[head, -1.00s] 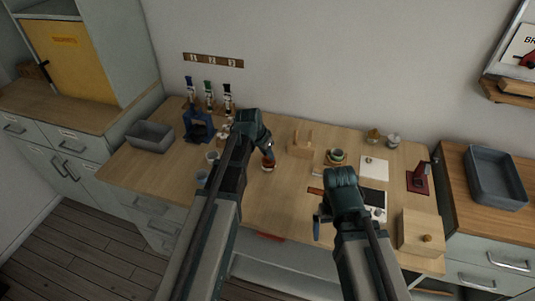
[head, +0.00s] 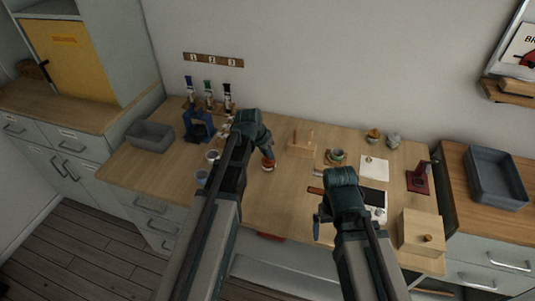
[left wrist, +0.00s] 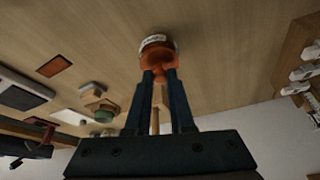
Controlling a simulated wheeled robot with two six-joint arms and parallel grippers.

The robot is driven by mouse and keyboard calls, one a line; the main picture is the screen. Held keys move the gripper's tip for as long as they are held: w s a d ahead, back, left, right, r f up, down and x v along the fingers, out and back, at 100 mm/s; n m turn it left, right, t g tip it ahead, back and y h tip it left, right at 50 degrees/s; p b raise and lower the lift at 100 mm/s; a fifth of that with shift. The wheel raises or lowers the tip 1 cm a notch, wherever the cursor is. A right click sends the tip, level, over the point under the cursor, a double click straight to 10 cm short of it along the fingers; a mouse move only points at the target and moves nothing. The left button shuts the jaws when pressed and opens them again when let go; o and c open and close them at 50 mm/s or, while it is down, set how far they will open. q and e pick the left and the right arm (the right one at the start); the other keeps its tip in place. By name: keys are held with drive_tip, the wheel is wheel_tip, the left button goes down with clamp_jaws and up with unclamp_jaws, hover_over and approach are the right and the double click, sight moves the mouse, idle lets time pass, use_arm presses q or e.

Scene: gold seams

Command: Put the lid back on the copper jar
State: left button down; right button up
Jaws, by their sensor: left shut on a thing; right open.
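The copper jar (head: 268,166), an orange-brown pot with a pale label band, stands on the worktable below my left gripper (head: 269,153). In the left wrist view the jar (left wrist: 160,42) is straight beyond the fingertips. My left gripper (left wrist: 159,76) is shut on a rounded copper piece (left wrist: 157,62) that looks like the lid, at the jar's top. Whether the lid is fully seated I cannot tell; the fingers hide part of it. My right gripper (head: 317,228) is open and empty, low over the table's front edge, apart from the jar.
Cups (head: 212,156) and a blue stand (head: 197,125) are left of the jar. A wooden rack (head: 302,145) is to its right. Small pots (head: 373,136), a white board (head: 374,169), a red stand (head: 419,178) and a wooden box (head: 424,224) fill the right side.

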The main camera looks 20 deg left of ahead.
idle(0.8)
use_arm(q)
drive_tip(key=shift+c, duration=1.1)
unclamp_jaws()
drive_tip(key=shift+r+p, duration=3.5)
drive_tip(key=shift+p, duration=0.05)
use_arm(e)
wheel_tip(320, 180, up, 7)
use_arm(q)
clamp_jaws()
